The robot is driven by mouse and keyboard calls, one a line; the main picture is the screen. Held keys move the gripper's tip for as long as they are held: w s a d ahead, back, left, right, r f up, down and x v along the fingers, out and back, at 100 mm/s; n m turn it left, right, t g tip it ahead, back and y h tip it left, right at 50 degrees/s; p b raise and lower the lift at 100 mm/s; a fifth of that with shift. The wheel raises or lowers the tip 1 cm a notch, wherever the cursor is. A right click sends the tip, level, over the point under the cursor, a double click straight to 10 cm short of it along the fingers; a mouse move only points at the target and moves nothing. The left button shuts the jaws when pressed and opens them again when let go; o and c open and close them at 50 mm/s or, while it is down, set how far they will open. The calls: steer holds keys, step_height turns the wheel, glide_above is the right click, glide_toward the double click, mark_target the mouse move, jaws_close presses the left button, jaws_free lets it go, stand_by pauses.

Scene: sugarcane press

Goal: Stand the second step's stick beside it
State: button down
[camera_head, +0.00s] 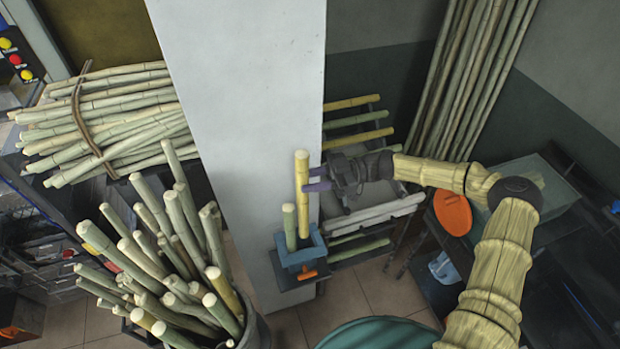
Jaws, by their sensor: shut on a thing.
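My gripper (309,180) reaches in from the right and is shut on a yellow stick (302,205), which it holds upright. A shorter-looking green stick (289,226) stands upright in a blue holder (291,260), just left of the yellow one. The yellow stick's lower end is at the holder's opening; I cannot tell whether it rests on the bottom. A stepped rack (384,211) behind my gripper carries yellow and green sticks lying across it, partly hidden by my arm.
A white pillar (240,90) rises directly behind the holder. A bin of upright canes (160,260) fills the lower left, with a tied cane bundle (110,120) behind. An orange disc (453,212) is to the right, and a teal round surface (380,335) is in front.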

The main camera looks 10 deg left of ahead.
step_height(320, 180, down, 15)
steer(key=b, duration=1.1)
steer(key=shift+r+b, duration=0.2)
steer(key=shift+b, duration=0.15)
stand_by(1.0)
stand_by(0.4)
steer(key=shift+c, duration=2.1)
jaws_free()
steer(key=b+v, duration=0.4)
steer(key=v, duration=0.3)
steer(key=shift+f, duration=0.1)
